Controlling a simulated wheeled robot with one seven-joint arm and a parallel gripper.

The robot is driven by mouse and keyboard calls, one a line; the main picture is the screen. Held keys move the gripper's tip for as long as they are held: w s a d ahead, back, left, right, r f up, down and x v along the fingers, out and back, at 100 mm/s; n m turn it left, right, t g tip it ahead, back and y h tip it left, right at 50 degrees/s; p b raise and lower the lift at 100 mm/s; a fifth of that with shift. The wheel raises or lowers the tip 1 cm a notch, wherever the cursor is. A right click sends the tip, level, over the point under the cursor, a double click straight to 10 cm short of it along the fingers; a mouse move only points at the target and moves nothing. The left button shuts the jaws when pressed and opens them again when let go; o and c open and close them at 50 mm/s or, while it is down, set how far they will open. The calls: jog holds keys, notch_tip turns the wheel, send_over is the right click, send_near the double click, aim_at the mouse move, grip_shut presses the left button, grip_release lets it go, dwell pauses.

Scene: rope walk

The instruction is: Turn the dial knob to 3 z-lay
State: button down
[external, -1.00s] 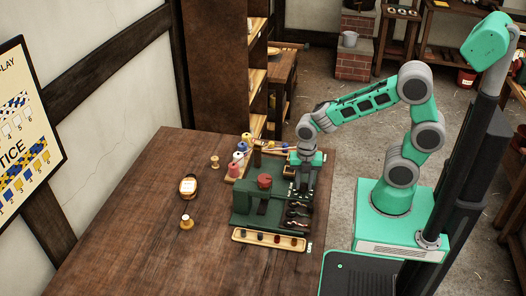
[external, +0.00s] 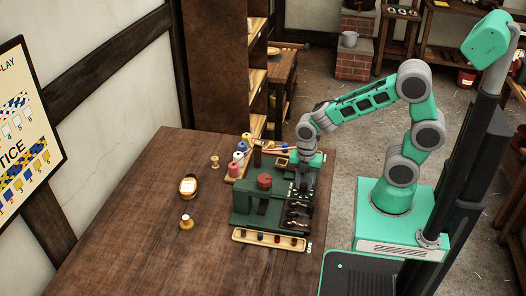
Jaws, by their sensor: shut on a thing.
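The green machine (external: 243,205) stands on the wooden table, with a red round piece on top. My gripper (external: 302,192) points down at the right part of the machine, by a dark panel with small pale marks. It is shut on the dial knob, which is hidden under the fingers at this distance. I cannot read the dial's setting. A dark rack with several twisted rope samples (external: 298,214) lies just in front of my gripper.
A wooden tray of small pegs (external: 268,240) lies along the machine's front. Coloured spools (external: 238,158) stand behind it. A round yellow-rimmed device (external: 188,187) and two small spools (external: 187,222) (external: 214,162) are at the left. The table's left side is clear.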

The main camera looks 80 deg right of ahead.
aim_at(304, 184)
jog(key=m, duration=0.5)
jog(key=shift+m+p, duration=0.3)
jog(key=shift+p, duration=0.05)
jog(key=m, duration=0.5)
jog(key=shift+p, duration=0.4)
jog(key=m, duration=0.5)
jog(key=shift+m+p, duration=0.3)
jog(key=shift+m, duration=0.1)
jog(key=shift+d+m, duration=0.1)
jog(key=shift+m, duration=2.2)
jog(key=c, duration=1.1)
grip_release()
notch_tip(304, 184, up, 8)
jog(key=shift+f, duration=0.1)
